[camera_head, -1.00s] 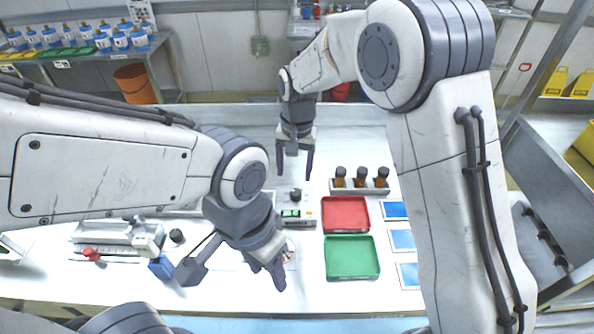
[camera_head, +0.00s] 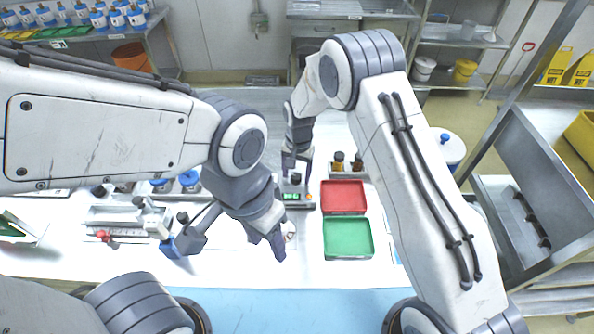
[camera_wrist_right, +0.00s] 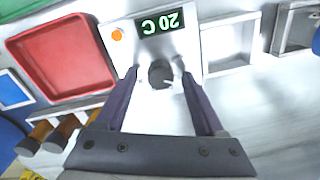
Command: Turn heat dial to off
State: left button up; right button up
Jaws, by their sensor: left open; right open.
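The heating device is a pale box with a lit green display, (camera_head: 292,197) standing left of the red tray in the head view. Its black round dial (camera_wrist_right: 160,74) sits below the display (camera_wrist_right: 160,22), which reads 20 C upside down in the right wrist view. An orange light (camera_wrist_right: 116,34) shows beside the display. My right gripper (camera_head: 297,174) is open, pointing down, with one finger on either side of the dial; I cannot tell whether they touch it. My left gripper (camera_head: 264,243) hangs over the white table nearer me, empty; its fingers partly overlap.
A red tray (camera_head: 343,197) and a green tray (camera_head: 348,238) lie right of the device. Brown bottles (camera_head: 339,162) stand in a rack behind the red tray. A metal instrument (camera_head: 112,217) and blue-capped bottles (camera_head: 189,181) are at the left.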

grip_shut()
jog(key=shift+f+n, duration=0.1)
jog(key=shift+n, duration=0.2)
jog(key=shift+n+b, duration=0.8)
jog(key=shift+n, duration=0.2)
jog(key=n+b, duration=0.1)
jog(key=n, duration=0.2)
jog(key=shift+b, duration=0.3)
jog(key=n+b, duration=0.1)
jog(key=n, duration=0.2)
jog(key=shift+w+n, duration=0.1)
jog(key=shift+n, duration=0.3)
jog(key=shift+n+b, duration=0.35)
jog(key=shift+n, duration=0.85)
